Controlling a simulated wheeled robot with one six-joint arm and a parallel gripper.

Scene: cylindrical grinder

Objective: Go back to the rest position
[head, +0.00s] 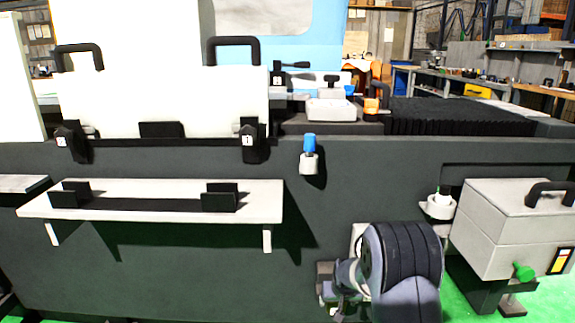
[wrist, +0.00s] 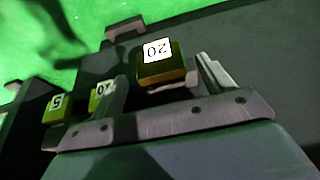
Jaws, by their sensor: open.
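My gripper (wrist: 163,72) is open in the wrist view, with one finger on each side of a yellow-green block (wrist: 163,68) labelled 20. The block appears beyond the fingers, and I cannot tell whether they touch it. In the head view my gripper (head: 328,287) is small and partly hidden by my arm, low in front of the machine's dark front panel.
Smaller labelled blocks, 5 (wrist: 57,107) and 10 (wrist: 102,95), are left of it. The machine has a white shelf (head: 150,212), a blue-capped knob (head: 309,145) and a grey box (head: 510,225) at right. Green floor (head: 545,300) shows at lower right.

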